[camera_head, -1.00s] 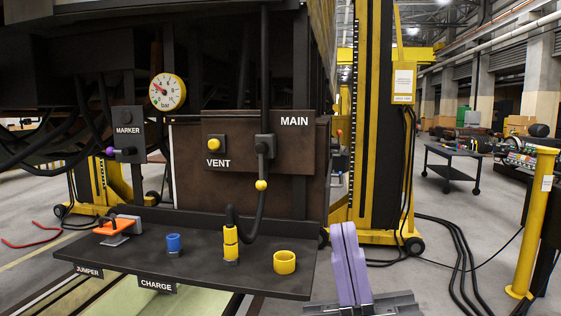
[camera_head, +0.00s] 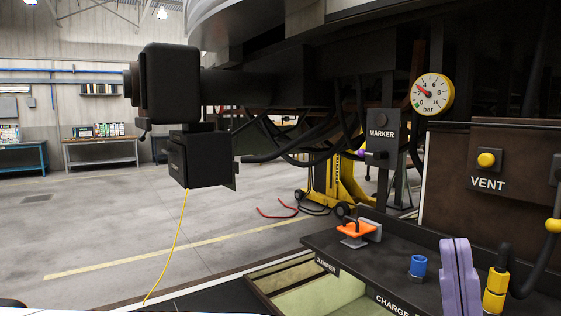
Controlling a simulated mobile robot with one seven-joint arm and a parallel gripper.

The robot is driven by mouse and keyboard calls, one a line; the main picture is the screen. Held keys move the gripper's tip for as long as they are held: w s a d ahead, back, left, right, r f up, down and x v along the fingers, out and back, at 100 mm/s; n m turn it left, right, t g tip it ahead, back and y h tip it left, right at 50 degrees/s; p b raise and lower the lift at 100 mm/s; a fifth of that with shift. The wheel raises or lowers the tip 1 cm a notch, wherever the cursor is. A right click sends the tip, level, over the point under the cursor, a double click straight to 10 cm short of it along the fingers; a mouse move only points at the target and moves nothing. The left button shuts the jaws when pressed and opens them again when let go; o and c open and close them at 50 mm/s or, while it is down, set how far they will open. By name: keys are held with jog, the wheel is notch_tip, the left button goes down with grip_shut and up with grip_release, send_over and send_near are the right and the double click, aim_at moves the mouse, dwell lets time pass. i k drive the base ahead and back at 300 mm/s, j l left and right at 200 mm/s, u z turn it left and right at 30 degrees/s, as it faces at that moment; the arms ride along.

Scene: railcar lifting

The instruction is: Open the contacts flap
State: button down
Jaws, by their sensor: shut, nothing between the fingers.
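The black coupler head (camera_head: 168,85) juts out from the railcar end in the left half of the view. A black box (camera_head: 200,158) hangs below it, with small faint marking on its left face. This looks like the contacts box. I cannot make out the flap's edge or hinge, and the face looks closed. A yellow cord (camera_head: 168,245) hangs from the box toward the floor. My gripper (camera_head: 459,243) shows as two purple fingers pressed together, upright and empty. It is at the lower right, in front of the shelf and well apart from the box.
The dark shelf (camera_head: 440,250) carries an orange jumper piece (camera_head: 356,229), a blue cap (camera_head: 418,266) and a yellow connector (camera_head: 496,290). A pressure gauge (camera_head: 432,94) and VENT button (camera_head: 486,159) sit at right. Open floor (camera_head: 90,215) lies left; workbenches stand far behind.

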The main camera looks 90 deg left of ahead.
aim_at(176, 153)
jog(key=u, duration=3.3)
jog(key=i, duration=2)
jog(key=j+u, duration=0.05)
jog(key=j, duration=0.05)
